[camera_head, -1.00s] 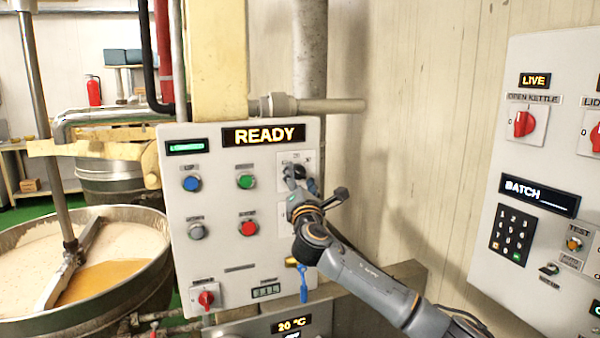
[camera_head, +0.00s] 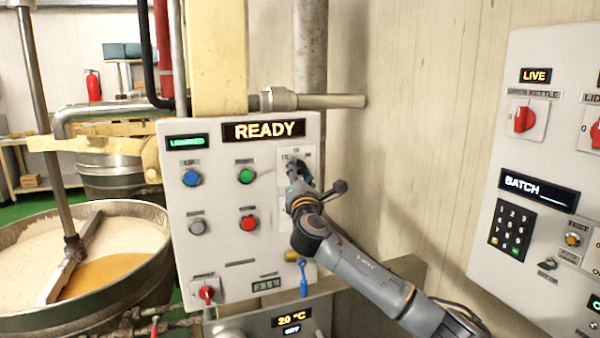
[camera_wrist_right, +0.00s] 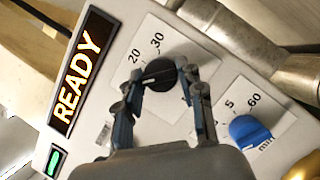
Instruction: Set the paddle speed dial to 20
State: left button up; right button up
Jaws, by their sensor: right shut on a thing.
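The paddle speed dial is a round black knob (camera_wrist_right: 160,76) on a white plate, with "20" and "30" printed beside it in the right wrist view. My right gripper (camera_wrist_right: 163,74) has its two fingers on opposite sides of this knob and is shut on it. I cannot clearly tell which number the knob points at. In the head view my right gripper (camera_head: 303,167) reaches the upper right of the grey control panel (camera_head: 235,275) and covers most of the knob. My left gripper is not in view.
A blue knob (camera_wrist_right: 250,132) sits close to the dial, by "5" and "60". The panel holds coloured buttons, a red switch (camera_head: 206,293) and a READY display (camera_head: 263,130). A kettle (camera_head: 140,290) stands left; another panel (camera_head: 560,80) hangs right. A pipe (camera_head: 330,101) crosses above.

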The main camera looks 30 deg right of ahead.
jog(key=shift+m, duration=0.3)
jog(key=m+g, duration=0.1)
jog(key=m, duration=0.1)
jog(key=m+g+p, duration=0.1)
jog(key=m, duration=0.1)
jog(key=shift+a+r+m+h, duration=0.1)
jog(key=shift+r+m+h, duration=0.05)
jog(key=shift+m+h, duration=0.2)
jog(key=m+g+p, duration=0.2)
jog(key=m, duration=0.3)
jog(key=o, duration=1.2)
jog(key=shift+c, duration=0.2)
jog(key=v, duration=1.2)
jog(key=shift+r, duration=0.25)
